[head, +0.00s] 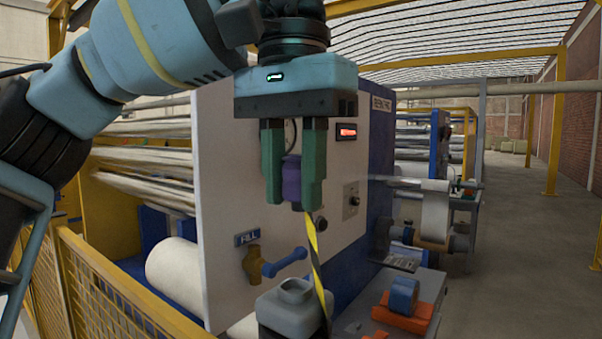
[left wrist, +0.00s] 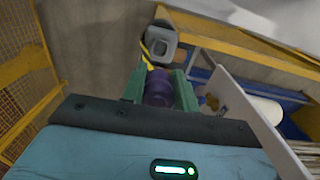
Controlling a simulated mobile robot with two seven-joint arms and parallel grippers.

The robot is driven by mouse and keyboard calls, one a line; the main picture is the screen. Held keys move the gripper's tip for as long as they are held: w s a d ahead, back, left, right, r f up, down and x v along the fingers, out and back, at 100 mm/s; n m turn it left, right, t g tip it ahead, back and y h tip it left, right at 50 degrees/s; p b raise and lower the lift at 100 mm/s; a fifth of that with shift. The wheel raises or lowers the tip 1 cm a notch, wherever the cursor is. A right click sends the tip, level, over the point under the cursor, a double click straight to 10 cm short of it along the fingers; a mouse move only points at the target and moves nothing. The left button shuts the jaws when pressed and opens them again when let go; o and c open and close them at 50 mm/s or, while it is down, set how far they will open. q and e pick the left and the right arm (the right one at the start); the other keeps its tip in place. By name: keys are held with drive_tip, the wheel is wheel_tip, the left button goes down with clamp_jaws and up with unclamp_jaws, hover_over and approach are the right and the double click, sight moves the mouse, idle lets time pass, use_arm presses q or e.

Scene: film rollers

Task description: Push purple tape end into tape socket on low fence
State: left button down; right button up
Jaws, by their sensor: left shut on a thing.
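My left gripper (head: 292,190) hangs down in the middle of the head view, its green fingers shut on the purple tape end (head: 291,180). A yellow-and-black striped tape (head: 314,252) runs down from the purple end, past the grey container below. In the left wrist view the purple end (left wrist: 158,88) sits between the green fingers (left wrist: 157,92), with a bit of yellow tape (left wrist: 147,56) beyond it. I cannot make out the tape socket. My right gripper does not show.
A yellow mesh fence (head: 105,290) stands at the lower left. A grey open-necked container (head: 290,305) stands below. An orange-and-blue tape dispenser (head: 403,298) is at the lower right.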

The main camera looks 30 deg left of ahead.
sight(287, 292)
use_arm(q)
drive_tip(key=shift+f, duration=3.75)
drive_tip(key=shift+s, duration=0.25)
drive_tip(key=shift+s+a, duration=0.1)
drive_tip(key=shift+s, duration=0.1)
